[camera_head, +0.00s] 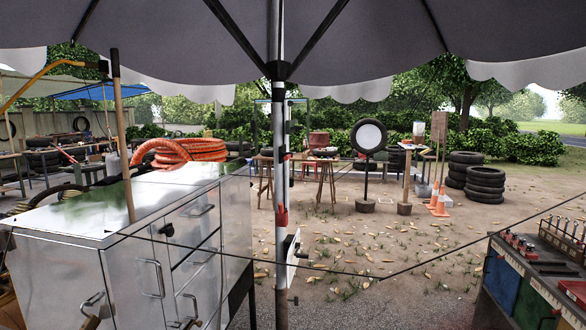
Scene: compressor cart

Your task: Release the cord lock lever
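A grey umbrella pole (281,185) stands upright in the middle of the camera_head view. A red lever-like part (281,214) sits on the pole below its middle and may be the cord lock lever; its exact position is too small to tell. A thin dark cord (385,276) runs near the pole and across to the right. The grey umbrella canopy (400,60) is spread overhead. My gripper is not in view.
A shiny metal cabinet (130,270) with handles stands at left, an orange hose coil (182,152) on top. A tool cart (525,285) is at lower right. Tires (485,185) and orange cones (440,200) stand farther back. Leaf-strewn ground (400,240) between is mostly clear.

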